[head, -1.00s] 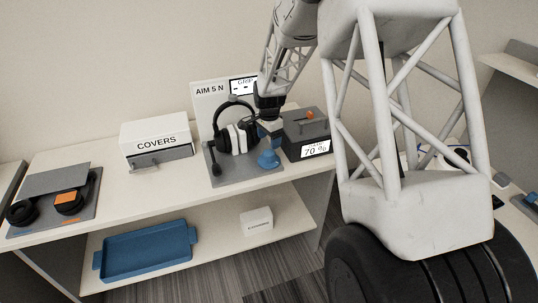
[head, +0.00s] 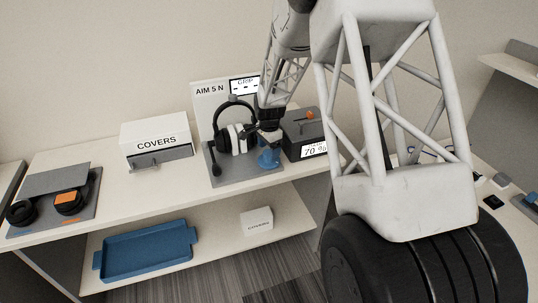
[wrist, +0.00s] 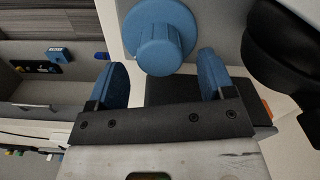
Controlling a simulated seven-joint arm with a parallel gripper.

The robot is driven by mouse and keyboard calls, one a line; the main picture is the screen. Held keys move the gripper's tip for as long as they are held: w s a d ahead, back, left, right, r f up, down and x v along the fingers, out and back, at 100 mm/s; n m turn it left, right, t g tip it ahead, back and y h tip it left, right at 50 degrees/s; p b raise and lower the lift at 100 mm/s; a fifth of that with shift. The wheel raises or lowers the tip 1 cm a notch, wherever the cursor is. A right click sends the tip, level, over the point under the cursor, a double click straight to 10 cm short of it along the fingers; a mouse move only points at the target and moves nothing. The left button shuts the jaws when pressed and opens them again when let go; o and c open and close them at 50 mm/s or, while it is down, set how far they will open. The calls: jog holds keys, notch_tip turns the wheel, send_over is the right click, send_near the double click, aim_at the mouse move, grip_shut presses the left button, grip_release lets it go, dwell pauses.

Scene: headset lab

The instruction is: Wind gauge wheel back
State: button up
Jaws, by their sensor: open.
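The blue gauge wheel (head: 268,160) with its raised round knob sits at the front right of the grey gauge stand (head: 222,179) on the shelf top. The wheel also shows in the wrist view (wrist: 160,38). My gripper (wrist: 160,68) is open, with one blue finger on each side of the knob's near end and gaps between. In the head view my gripper (head: 268,141) is right above the wheel and partly covers it. A black headset (head: 234,137) with light pads stands on the gauge stand, left of my gripper. The panel behind reads "AIM 5 N"; its small display is too small to read.
A dark box (head: 304,130) with an orange knob and a "70 %" display stands close right of the wheel. A white COVERS box (head: 156,138) is further left. A mat with ear cushions (head: 50,195) lies at far left. A blue tray (head: 147,253) is on the lower shelf.

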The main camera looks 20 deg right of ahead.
aim_at(269, 152)
jog(key=shift+f, duration=1.7)
jog(key=c, duration=0.9)
